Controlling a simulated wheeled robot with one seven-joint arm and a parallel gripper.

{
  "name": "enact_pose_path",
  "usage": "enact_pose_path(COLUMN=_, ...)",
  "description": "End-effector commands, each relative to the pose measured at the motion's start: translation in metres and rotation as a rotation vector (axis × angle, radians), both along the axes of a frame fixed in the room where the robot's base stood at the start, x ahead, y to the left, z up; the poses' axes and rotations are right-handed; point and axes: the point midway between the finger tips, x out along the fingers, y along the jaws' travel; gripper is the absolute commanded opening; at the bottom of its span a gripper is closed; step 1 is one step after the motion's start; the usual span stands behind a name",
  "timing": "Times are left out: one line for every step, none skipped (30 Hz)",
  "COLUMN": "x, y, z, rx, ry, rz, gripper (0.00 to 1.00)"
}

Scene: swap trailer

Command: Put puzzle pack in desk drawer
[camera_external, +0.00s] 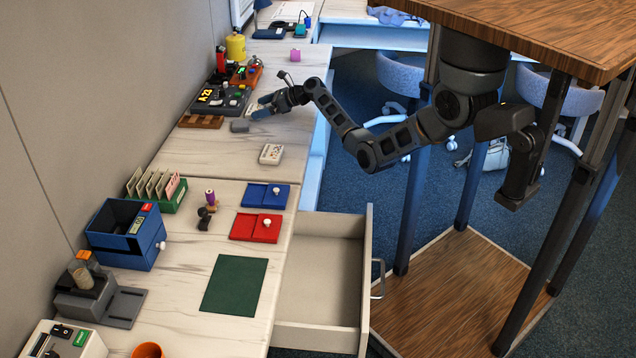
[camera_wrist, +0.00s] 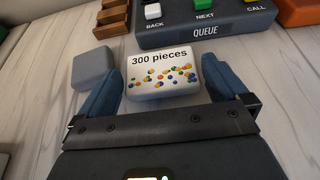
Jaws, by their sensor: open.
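The puzzle pack (camera_wrist: 160,82), a white box marked "300 pieces" with coloured dots, lies on the desk in the wrist view. My gripper (camera_wrist: 158,70) is open, with one blue finger on each side of the pack; I cannot tell whether either touches it. In the external view my gripper (camera_external: 263,109) is low over the far part of the desk, and I cannot make out the pack there. The desk drawer (camera_external: 318,283) is pulled out at the near right, and its visible inside is empty.
A grey block (camera_wrist: 93,69) lies just left of my left finger. The queue console (camera_wrist: 205,28) and a wooden tray (camera_wrist: 113,17) stand beyond the pack. A white printed box (camera_external: 271,154), blue tray (camera_external: 266,195) and red tray (camera_external: 256,227) lie between my gripper and the drawer.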

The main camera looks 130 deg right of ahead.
Motion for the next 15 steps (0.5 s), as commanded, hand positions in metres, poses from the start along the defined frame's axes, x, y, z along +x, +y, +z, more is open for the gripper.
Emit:
enact_pose_path(x=-0.006, y=0.005, z=0.004, rx=0.001, ry=-0.001, rz=-0.002, gripper=1.00)
enact_pose_path(x=-0.009, y=0.008, z=0.006, rx=0.000, ry=0.000, rz=-0.002, gripper=1.00)
enact_pose_path(x=-0.013, y=0.013, z=0.010, rx=-0.001, ry=0.001, rz=-0.002, gripper=1.00)
enact_pose_path(x=-0.018, y=0.017, z=0.012, rx=0.000, ry=0.000, rz=-0.002, gripper=1.00)
enact_pose_path(x=-0.022, y=0.021, z=0.014, rx=-0.001, ry=-0.001, rz=-0.003, gripper=1.00)
enact_pose_path(x=-0.027, y=0.027, z=0.018, rx=0.000, ry=0.000, rz=-0.002, gripper=1.00)
enact_pose_path(x=-0.031, y=0.031, z=0.020, rx=-0.001, ry=-0.001, rz=-0.002, gripper=1.00)
enact_pose_path(x=-0.036, y=0.036, z=0.022, rx=0.000, ry=0.000, rz=-0.002, gripper=1.00)
enact_pose_path(x=-0.041, y=0.041, z=0.025, rx=0.000, ry=0.000, rz=-0.002, gripper=1.00)
enact_pose_path(x=-0.045, y=0.045, z=0.028, rx=0.000, ry=-0.001, rz=-0.001, gripper=1.00)
enact_pose_path(x=-0.048, y=0.048, z=0.030, rx=-0.001, ry=-0.001, rz=-0.002, gripper=1.00)
enact_pose_path(x=-0.053, y=0.053, z=0.032, rx=0.000, ry=0.000, rz=-0.001, gripper=1.00)
enact_pose_path(x=-0.056, y=0.056, z=0.034, rx=0.001, ry=0.000, rz=-0.001, gripper=1.00)
enact_pose_path(x=-0.059, y=0.059, z=0.035, rx=0.000, ry=0.000, rz=-0.001, gripper=1.00)
enact_pose_path(x=-0.063, y=0.063, z=0.038, rx=0.000, ry=0.000, rz=-0.001, gripper=1.00)
